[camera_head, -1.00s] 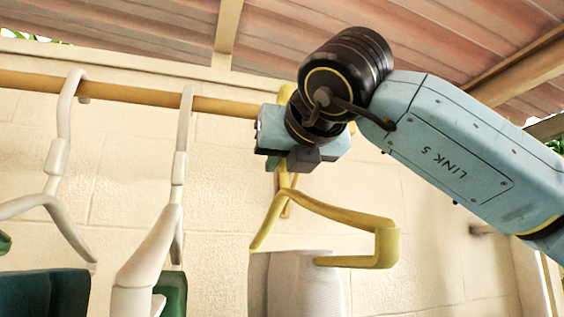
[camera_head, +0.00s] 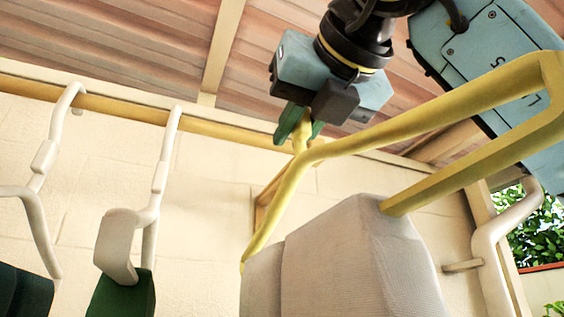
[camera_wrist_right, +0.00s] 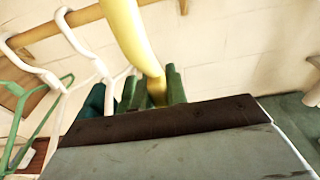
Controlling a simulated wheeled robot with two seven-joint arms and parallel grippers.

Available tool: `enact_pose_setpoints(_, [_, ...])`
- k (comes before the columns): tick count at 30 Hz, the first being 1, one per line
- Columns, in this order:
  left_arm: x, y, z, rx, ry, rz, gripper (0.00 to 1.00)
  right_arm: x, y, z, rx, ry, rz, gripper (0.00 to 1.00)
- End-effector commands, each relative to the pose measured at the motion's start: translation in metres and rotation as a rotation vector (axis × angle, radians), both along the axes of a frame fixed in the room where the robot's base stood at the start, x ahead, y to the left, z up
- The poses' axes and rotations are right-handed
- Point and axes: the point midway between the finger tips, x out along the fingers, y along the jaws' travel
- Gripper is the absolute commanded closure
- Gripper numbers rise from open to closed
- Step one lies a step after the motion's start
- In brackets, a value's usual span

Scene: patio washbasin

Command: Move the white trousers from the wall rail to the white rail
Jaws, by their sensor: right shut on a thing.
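The white trousers (camera_head: 345,260) hang folded over a yellow hanger (camera_head: 430,115), close in front of the head camera. My right gripper (camera_head: 300,128) is shut on the hanger's neck, just below the hook. The hanger also shows in the right wrist view (camera_wrist_right: 128,35), passing between the green fingertips (camera_wrist_right: 152,92). The wall rail (camera_head: 225,132) is a wooden bar along the wall, behind the hanger. The hanger's hook is hidden by the gripper in the head view. I cannot make out the white rail. My left gripper is not in view.
Two white hangers (camera_head: 42,158) (camera_head: 160,175) with dark green garments (camera_head: 125,297) hang on the wall rail at left. A white pipe (camera_head: 490,250) runs down at the right. A green hanger (camera_wrist_right: 40,115) shows in the right wrist view.

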Motion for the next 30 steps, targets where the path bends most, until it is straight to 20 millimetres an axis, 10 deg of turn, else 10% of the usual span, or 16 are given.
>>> enact_pose_setpoints(30, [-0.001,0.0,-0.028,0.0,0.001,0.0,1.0,-0.15,-0.048,0.005,0.001,-0.001,0.001,1.0])
